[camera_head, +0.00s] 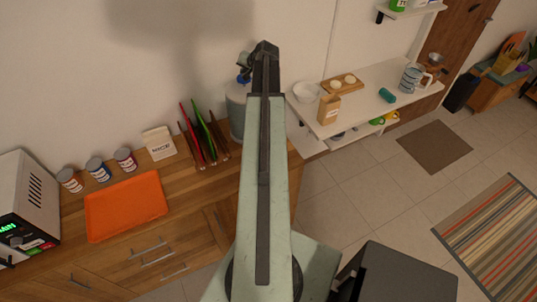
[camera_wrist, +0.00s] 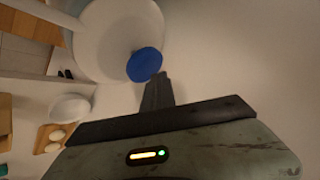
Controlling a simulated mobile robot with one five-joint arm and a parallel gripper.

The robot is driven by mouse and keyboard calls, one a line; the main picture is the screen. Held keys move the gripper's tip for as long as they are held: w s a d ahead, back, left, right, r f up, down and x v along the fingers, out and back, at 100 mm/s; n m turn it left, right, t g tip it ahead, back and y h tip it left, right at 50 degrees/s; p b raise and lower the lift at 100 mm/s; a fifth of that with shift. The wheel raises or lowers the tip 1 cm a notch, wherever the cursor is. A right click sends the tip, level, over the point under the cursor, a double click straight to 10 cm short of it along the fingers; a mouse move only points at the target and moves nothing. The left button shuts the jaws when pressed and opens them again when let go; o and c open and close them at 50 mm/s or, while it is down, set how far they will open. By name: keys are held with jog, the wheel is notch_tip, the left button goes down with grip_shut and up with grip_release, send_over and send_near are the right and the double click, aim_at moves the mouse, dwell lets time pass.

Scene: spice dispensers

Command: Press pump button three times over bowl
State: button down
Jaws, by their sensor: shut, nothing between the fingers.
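A pale grey, rounded dispenser (camera_head: 236,112) stands at the right end of the wooden counter, partly hidden behind my arm. Its blue button (camera_head: 242,78) shows just left of my gripper (camera_head: 264,50). In the wrist view, the blue button (camera_wrist: 144,65) lies against a large white round body (camera_wrist: 112,35). The dark fingertips of my gripper (camera_wrist: 160,78) are shut, empty and at the button's lower right edge; I cannot tell whether they touch it. A white bowl (camera_head: 306,92) sits on the white table to the right, and shows in the wrist view (camera_wrist: 70,107).
The white table (camera_head: 350,118) also holds a brown carton (camera_head: 329,109), a board with two round items (camera_head: 338,84) and a mug (camera_head: 411,78). The wooden counter holds an orange tray (camera_head: 126,207), cans and a rack (camera_head: 203,140). The tiled floor to the right is mostly clear.

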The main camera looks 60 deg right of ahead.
dwell(0.3)
jog(key=shift+f+b, duration=1.3)
dwell(0.6)
jog(key=shift+r, duration=0.1)
jog(key=shift+r+p, duration=1.2)
jog(key=shift+p, duration=0.1)
jog(key=shift+w+r, duration=0.1)
jog(key=shift+r, duration=0.05)
notch_tip(320, 180, up, 6)
jog(key=p, duration=0.6)
